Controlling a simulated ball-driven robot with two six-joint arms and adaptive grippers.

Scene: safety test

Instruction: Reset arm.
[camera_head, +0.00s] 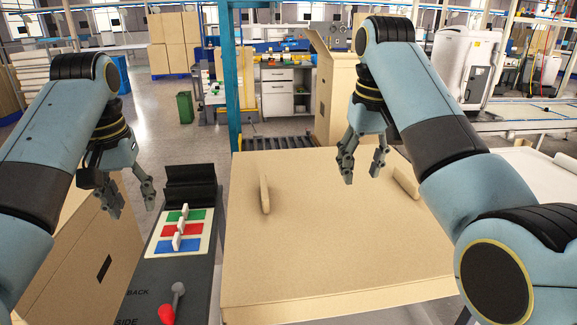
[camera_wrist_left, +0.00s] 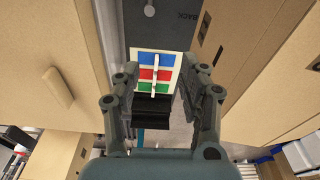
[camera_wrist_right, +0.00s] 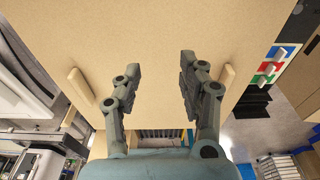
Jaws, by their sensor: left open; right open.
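In the head view my left gripper (camera_head: 132,205) hangs open and empty to the left of a dark control panel (camera_head: 160,262). It also shows open in the left wrist view (camera_wrist_left: 163,95), with the panel's coloured switch plate beyond its fingers. My right gripper (camera_head: 362,175) is open and empty above the tan box top (camera_head: 330,240). In the right wrist view its fingers (camera_wrist_right: 159,75) are apart with only bare tan surface between them.
The panel carries green, red and blue patches with white levers (camera_head: 181,229) and a red-knobbed lever (camera_head: 168,311) in front. Two wooden handles stand on the tan box, one left (camera_head: 265,194) and one right (camera_head: 406,181). A brown cabinet (camera_head: 75,265) stands left of the panel.

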